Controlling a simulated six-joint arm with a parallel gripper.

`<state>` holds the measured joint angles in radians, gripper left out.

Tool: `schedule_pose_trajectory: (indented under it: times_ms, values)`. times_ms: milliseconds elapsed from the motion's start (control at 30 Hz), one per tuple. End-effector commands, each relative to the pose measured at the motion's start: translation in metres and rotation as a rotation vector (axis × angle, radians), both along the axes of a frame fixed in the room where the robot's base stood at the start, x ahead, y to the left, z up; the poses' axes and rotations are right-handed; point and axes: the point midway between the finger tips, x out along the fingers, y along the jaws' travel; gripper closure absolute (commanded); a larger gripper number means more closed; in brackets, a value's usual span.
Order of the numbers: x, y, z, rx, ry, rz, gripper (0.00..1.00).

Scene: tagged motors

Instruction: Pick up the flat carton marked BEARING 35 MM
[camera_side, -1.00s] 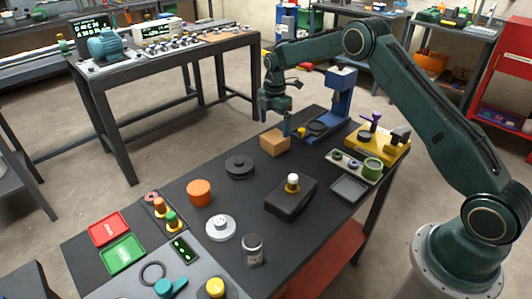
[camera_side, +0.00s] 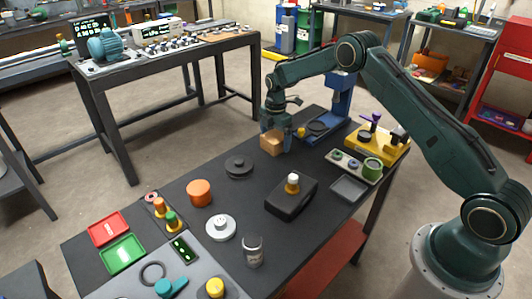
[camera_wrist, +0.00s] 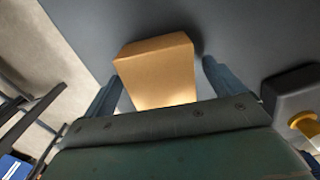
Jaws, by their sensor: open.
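A tan cardboard carton (camera_side: 271,144) sits near the far edge of the dark bench. In the wrist view the carton (camera_wrist: 158,72) shows one plain face, and no marking can be read on it. My gripper (camera_side: 277,146) is down at the carton, with blue-grey fingers at its sides. In the wrist view my gripper (camera_wrist: 160,78) has one finger left and one finger right of the carton. The jaws are open, with a visible gap at the right finger. The carton's lower part in the wrist view is hidden by the gripper body.
A blue stand (camera_side: 341,97) is just right of the carton. A grey tray (camera_side: 348,188) and a yellow fixture (camera_side: 375,140) are to the right. Bench surface around the carton is mostly clear.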

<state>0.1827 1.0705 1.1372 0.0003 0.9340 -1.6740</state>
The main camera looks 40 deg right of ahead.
Motion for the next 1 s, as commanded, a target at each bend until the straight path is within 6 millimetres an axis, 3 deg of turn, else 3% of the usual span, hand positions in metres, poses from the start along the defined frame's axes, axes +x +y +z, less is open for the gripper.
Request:
schedule_pose_trajectory:
  times_ms: [467,700,767,1000]
  values:
    - [0.0000,0.0001,0.0000,0.000,0.000,0.000,0.06]
    - [0.0000,0.0001,0.0001,0.000,0.000,0.000,0.53]
    - [0.0005,0.0001,0.0009,0.000,-0.002,0.000,0.63]
    - [0.0005,0.0001,0.0013,0.000,-0.002,0.000,0.63]
